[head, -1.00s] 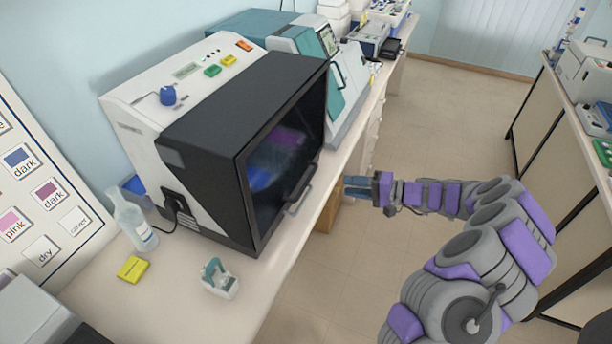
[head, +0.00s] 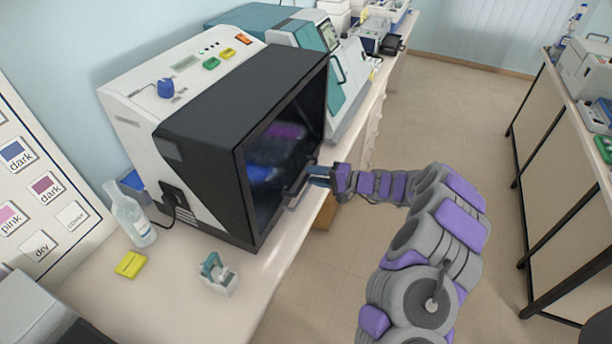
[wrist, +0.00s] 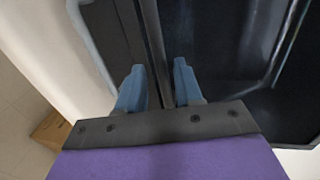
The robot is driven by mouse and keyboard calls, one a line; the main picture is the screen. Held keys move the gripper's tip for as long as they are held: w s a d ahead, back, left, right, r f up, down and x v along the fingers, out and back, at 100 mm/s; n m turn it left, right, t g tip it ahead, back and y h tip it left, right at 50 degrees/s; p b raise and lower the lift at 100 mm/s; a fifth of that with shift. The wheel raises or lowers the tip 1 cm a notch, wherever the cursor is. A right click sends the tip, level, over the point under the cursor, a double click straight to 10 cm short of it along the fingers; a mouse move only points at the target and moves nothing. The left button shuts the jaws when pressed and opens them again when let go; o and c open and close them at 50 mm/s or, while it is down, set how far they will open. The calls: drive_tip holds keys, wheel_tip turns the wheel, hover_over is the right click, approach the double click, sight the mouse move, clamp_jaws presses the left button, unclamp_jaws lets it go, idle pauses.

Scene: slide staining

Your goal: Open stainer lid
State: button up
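The stainer (head: 125,125) is a white and black box on the bench. Its dark see-through lid (head: 262,165) is closed on the front face, with a grey bar handle (head: 294,200) low on it. My gripper (head: 322,175) is at the handle, reaching in from the right. In the wrist view its two blue fingers (wrist: 160,85) are apart, with a dark bar (wrist: 155,45) running between them. This bar is likely the handle; I cannot tell whether the fingers touch it. The far end of the handle is partly hidden by my gripper.
A clear bottle (head: 132,218), a yellow block (head: 130,264) and a small white and teal holder (head: 218,274) stand on the bench near the stainer. A teal and white machine (head: 345,75) stands behind it. The floor (head: 450,130) to the right is clear.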

drive_tip(key=shift+x, duration=1.5)
drive_tip(key=shift+d, duration=0.1)
clamp_jaws()
